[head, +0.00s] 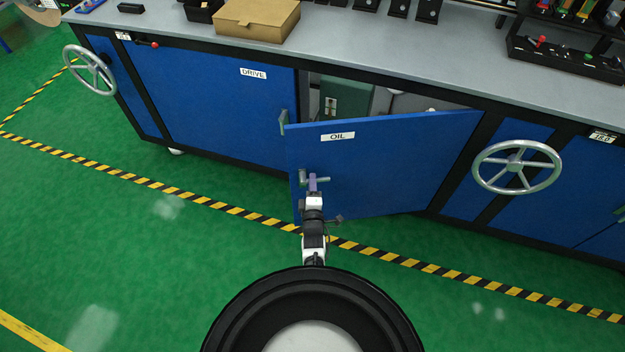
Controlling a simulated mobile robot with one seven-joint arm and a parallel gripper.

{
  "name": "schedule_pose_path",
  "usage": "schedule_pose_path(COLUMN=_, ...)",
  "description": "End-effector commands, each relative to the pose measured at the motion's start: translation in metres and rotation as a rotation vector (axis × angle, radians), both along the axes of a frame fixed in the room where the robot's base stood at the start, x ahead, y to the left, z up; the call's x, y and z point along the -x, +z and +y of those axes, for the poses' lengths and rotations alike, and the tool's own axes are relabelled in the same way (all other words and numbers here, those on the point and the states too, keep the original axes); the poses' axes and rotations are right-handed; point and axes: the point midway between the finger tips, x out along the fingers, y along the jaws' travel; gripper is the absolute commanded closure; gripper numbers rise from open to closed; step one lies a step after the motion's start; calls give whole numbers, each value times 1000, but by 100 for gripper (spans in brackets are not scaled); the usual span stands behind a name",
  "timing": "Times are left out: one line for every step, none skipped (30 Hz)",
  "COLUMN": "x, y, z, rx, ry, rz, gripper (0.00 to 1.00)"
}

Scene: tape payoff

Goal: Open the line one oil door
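The blue door labelled OIL (385,160) stands partly open in the head view, its left edge swung out toward me and its right edge at the cabinet frame. Its metal handle (323,180) is on the lower left of the door. My gripper (312,183) is at that handle; the fingers are small and partly hidden, so I cannot tell whether they are closed on it. Behind the door's top edge, a green box-like unit (345,98) shows inside the cabinet.
A closed blue door labelled DRIVE (215,105) is to the left. Handwheels stick out at the left (90,70) and right (517,167). A cardboard box (256,20) sits on the grey bench top (350,40). The green floor is clear around yellow-black tape (215,204).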

Motion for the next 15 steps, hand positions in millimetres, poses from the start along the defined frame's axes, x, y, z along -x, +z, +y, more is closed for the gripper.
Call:
schedule_pose_path(x=11, y=3, z=0, rx=1, ry=1, rz=4, gripper=64)
schedule_pose_path(x=18, y=3, z=0, rx=1, ry=1, rz=5, gripper=64)
schedule_pose_path(x=27, y=3, z=-1, rx=2, ry=1, rz=4, gripper=64)
schedule_pose_path(x=35, y=3, z=-1, rx=1, ry=0, rz=5, gripper=64)
schedule_pose_path(x=42, y=3, z=-1, rx=1, ry=-1, rz=5, gripper=64)
schedule_pose_path(x=52, y=3, z=-2, rx=1, ry=-1, rz=4, gripper=64)
schedule_pose_path(x=59, y=2, z=-2, rx=2, ry=-2, rz=4, gripper=64)
schedule_pose_path(x=65, y=3, z=-2, rx=1, ry=-2, rz=4, gripper=64)
schedule_pose_path(x=74, y=2, z=-2, rx=1, ry=-1, rz=4, gripper=64)
schedule_pose_path(x=80, y=2, z=-2, rx=1, ry=-1, rz=3, gripper=64)
schedule_pose_path(x=86, y=2, z=-2, rx=1, ry=-1, rz=3, gripper=64)
schedule_pose_path(x=93, y=2, z=-3, rx=1, ry=-1, rz=3, gripper=64)
schedule_pose_path(x=98, y=2, z=-3, rx=1, ry=-2, rz=3, gripper=64)
schedule_pose_path(x=102, y=1, z=-3, rx=1, ry=-2, rz=2, gripper=64)
schedule_pose_path(x=107, y=1, z=-4, rx=1, ry=-2, rz=1, gripper=64)
